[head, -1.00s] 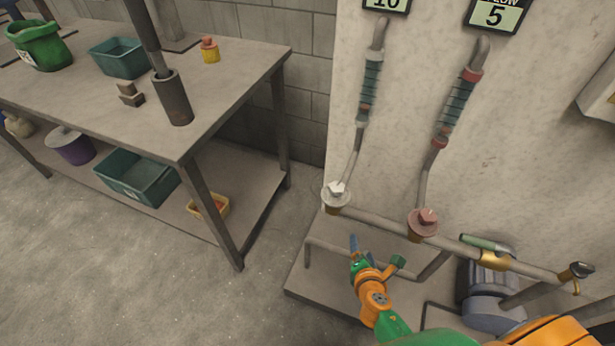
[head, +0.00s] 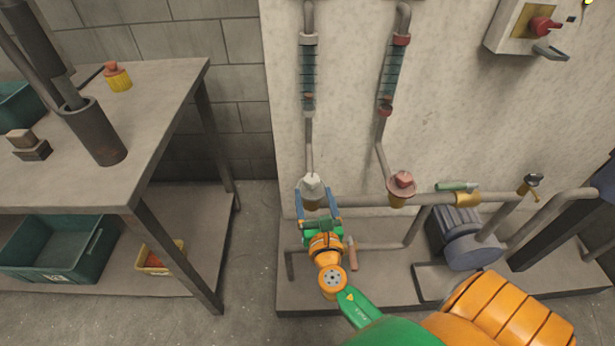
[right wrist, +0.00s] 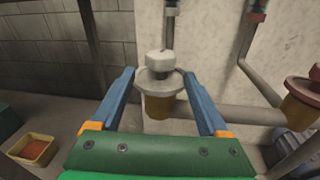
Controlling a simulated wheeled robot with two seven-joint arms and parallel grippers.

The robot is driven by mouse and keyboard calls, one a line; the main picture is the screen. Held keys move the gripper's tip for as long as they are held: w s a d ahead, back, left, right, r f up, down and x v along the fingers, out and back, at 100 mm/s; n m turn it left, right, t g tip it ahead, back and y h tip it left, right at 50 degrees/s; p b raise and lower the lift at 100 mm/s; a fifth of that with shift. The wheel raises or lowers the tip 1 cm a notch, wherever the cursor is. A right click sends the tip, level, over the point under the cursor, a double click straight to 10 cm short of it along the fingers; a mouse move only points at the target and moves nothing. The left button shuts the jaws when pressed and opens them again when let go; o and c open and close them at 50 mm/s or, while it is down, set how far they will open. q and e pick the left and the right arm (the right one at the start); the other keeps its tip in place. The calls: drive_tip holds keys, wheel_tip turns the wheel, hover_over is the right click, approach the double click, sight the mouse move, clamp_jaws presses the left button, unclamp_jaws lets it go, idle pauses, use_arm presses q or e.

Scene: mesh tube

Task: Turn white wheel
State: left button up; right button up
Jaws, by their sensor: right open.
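The white wheel (head: 312,183) tops a brass-coloured valve on the horizontal pipe, below the left sight tube. My right gripper (head: 318,200) is open, with one blue finger on each side of the valve in the head view. In the right wrist view the white wheel (right wrist: 160,65) stands between the open fingers, near the level of their tips. I see gaps between the fingers and the wheel, and I cannot tell any contact. My left gripper is not in view.
A red wheel (head: 401,183) sits on the same pipe to the right. A green-handled valve (head: 457,187) and a grey pump (head: 466,237) are further right. A workbench (head: 150,120) stands at the left. An orange-tipped tool-like object (head: 351,254) shows beside my right gripper.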

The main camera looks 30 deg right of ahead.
sight(310, 175)
drive_tip(key=shift+w+d+r+n, duration=0.1)
drive_tip(key=shift+d+r+n, duration=0.05)
drive_tip(key=shift+r+n, duration=0.2)
drive_tip(key=shift+w+d+r+t, duration=0.1)
drive_tip(key=shift+w+r+t, duration=0.1)
drive_tip(key=shift+r+t, duration=0.1)
drive_tip(key=x, duration=0.6)
drive_tip(key=shift+w+d+b, duration=0.1)
drive_tip(key=shift+w+b, duration=0.2)
drive_tip(key=shift+b, duration=0.05)
clamp_jaws()
drive_tip(key=shift+n, duration=0.35)
